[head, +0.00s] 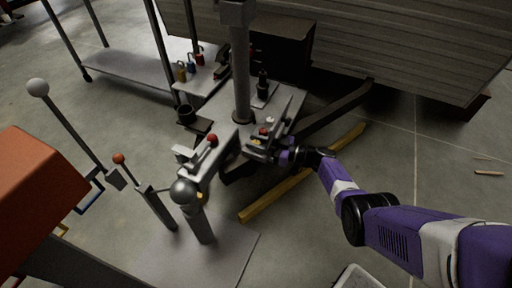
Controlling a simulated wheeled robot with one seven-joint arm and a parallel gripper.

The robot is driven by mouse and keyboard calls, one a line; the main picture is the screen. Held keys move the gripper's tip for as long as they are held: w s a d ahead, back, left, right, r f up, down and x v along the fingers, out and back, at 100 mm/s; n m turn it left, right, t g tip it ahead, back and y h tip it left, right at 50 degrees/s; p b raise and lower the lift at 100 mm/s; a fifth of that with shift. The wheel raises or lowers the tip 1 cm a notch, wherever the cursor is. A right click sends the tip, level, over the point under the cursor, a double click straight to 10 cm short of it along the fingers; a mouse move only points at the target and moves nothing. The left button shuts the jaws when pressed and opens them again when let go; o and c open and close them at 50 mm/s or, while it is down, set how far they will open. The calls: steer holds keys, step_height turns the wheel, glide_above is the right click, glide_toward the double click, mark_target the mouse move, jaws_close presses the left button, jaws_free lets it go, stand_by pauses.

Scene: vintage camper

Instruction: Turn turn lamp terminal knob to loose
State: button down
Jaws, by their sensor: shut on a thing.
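A small terminal panel (284,113) stands on the grey metal plate, just right of the upright post. It carries a row of small coloured knobs: a white one (270,120), a red one (264,131) and a yellow one (257,142). My gripper (261,150) reaches in from the right, low at the near end of this row. Its jaws are shut on a small knob there, which I take to be the lamp terminal knob; the fingers mostly hide it. Its turn position and any marking are too small to read.
A grey post (240,75) rises close left of my gripper. A red-knobbed lever (211,140) and a ball-topped hitch (190,195) stand nearer. A yellow bar (300,180) lies on the floor below my arm.

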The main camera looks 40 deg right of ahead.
steer(key=shift+f+n+g+y+b, duration=0.15)
steer(key=shift+n+g+y+b, duration=0.3)
steer(key=shift+y+b, duration=0.2)
steer(key=shift+y, duration=0.35)
steer(key=c, duration=1.4)
jaws_free()
steer(key=shift+p+v, duration=0.7)
steer(key=shift+v, duration=3.15)
